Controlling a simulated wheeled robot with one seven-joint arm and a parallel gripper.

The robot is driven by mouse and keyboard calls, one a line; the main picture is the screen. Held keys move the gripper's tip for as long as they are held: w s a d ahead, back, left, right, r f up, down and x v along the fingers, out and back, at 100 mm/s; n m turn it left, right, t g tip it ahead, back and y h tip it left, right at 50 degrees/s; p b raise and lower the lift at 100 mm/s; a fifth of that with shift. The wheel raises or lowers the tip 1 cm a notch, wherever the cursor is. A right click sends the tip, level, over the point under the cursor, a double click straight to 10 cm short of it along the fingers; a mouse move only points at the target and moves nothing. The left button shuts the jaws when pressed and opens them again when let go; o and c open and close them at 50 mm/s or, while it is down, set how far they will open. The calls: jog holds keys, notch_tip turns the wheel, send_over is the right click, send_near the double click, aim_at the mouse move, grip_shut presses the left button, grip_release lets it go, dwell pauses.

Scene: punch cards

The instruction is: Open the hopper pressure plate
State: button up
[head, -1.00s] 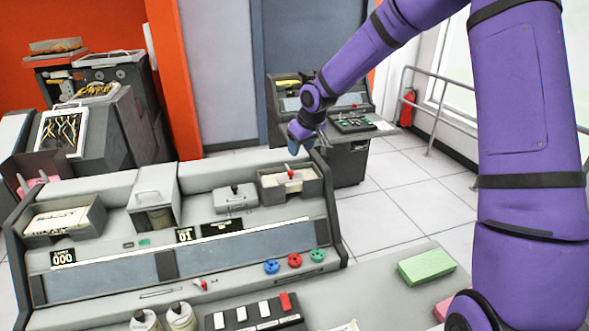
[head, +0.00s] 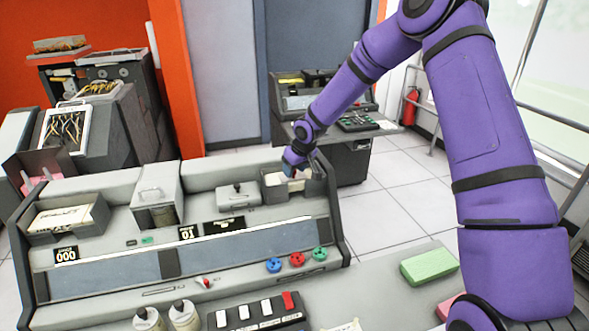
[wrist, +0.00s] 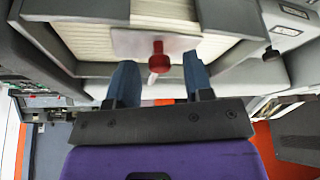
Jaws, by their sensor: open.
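The hopper (head: 268,192) is an open grey tray at the machine's right end. In the wrist view a stack of cream cards (wrist: 85,40) fills it. A pale pressure plate (wrist: 135,42) stands against the cards and has a red knob (wrist: 157,50) on a pale stem. My gripper (head: 297,170) is over the hopper's right part and hides the knob in the head view. In the wrist view my gripper (wrist: 159,66) is open, with one blue finger on each side of the knob. Whether a finger touches it I cannot tell.
Hopper walls (wrist: 235,50) stand close around the fingers. A grey box with a small lever (head: 237,195) is left of the hopper. Blue, red and green knobs (head: 297,259) are on the front ledge. A green block (head: 429,266) lies at the right.

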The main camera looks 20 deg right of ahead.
grip_shut()
dwell(0.4)
jog(key=r+g, duration=0.1)
jog(key=g, duration=0.1)
jog(key=w+r+g, duration=0.1)
jog(key=g, duration=0.1)
jog(key=shift+w+a, duration=0.1)
jog(key=g, duration=0.1)
jog(key=w+r+g, duration=0.1)
jog(key=g, duration=0.1)
jog(key=shift+w+r+g, duration=0.2)
jog(key=shift+g, duration=0.1)
jog(key=g, duration=0.1)
jog(key=w+g, duration=0.1)
jog(key=shift+w+r+m+g, duration=0.15)
jog(key=shift+r+m+g, duration=0.15)
jog(key=shift+r, duration=0.05)
jog(key=shift+w+r+g, duration=0.1)
jog(key=shift+w+g, duration=0.35)
jog(key=shift+g, duration=0.4)
jog(key=shift+w+r+g, duration=0.1)
jog(key=shift+w+g, duration=0.3)
jog(key=shift+g, duration=0.45)
